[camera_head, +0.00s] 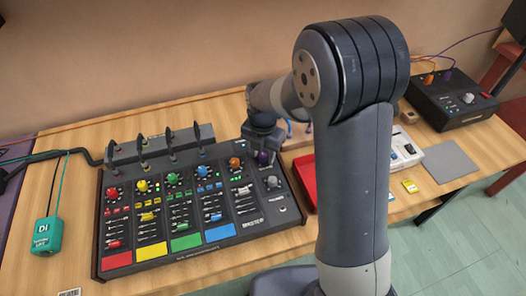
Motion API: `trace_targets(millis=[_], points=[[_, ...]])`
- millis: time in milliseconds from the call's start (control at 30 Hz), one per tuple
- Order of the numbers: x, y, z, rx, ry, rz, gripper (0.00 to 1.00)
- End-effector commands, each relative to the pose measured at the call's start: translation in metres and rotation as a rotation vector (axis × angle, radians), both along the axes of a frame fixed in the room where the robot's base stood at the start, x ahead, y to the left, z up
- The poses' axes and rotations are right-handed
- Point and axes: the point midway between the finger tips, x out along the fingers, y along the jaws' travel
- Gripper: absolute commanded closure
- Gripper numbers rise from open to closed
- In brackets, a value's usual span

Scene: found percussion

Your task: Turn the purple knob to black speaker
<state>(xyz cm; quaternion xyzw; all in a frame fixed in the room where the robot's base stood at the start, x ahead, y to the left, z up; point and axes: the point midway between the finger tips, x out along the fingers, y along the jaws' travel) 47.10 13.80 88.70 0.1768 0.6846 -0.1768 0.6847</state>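A black mixer panel (283,216) with coloured channel strips lies on the wooden table. A small purple knob (263,157) shows at its upper right, directly below my gripper (262,148), beside an orange knob (235,162). My gripper points down at the purple knob and partly covers it. I cannot tell whether the fingers touch the knob or are closed around it. The knob's pointer and any speaker marking around it are too small or hidden to read.
A black box (472,118) with orange and purple plugs stands at the right. A red tray (304,180) and a white device (402,152) are partly behind my arm. A teal box (47,236) lies left. A grey pad (450,161) lies right.

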Motion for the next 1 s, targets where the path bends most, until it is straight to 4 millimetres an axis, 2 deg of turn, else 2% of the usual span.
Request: trace_targets(millis=[67,467,767,1000], points=[[0.0,0.0001,0.0002,0.0,0.0,0.0,0.68],[0.0002,0.0001,0.0004,0.0,0.0,0.0,1.0],[0.0002,0.0001,0.0004,0.001,0.0,-0.039,1.0],[0.0002,0.0002,0.0002,0.001,0.0,-0.176,1.0]])
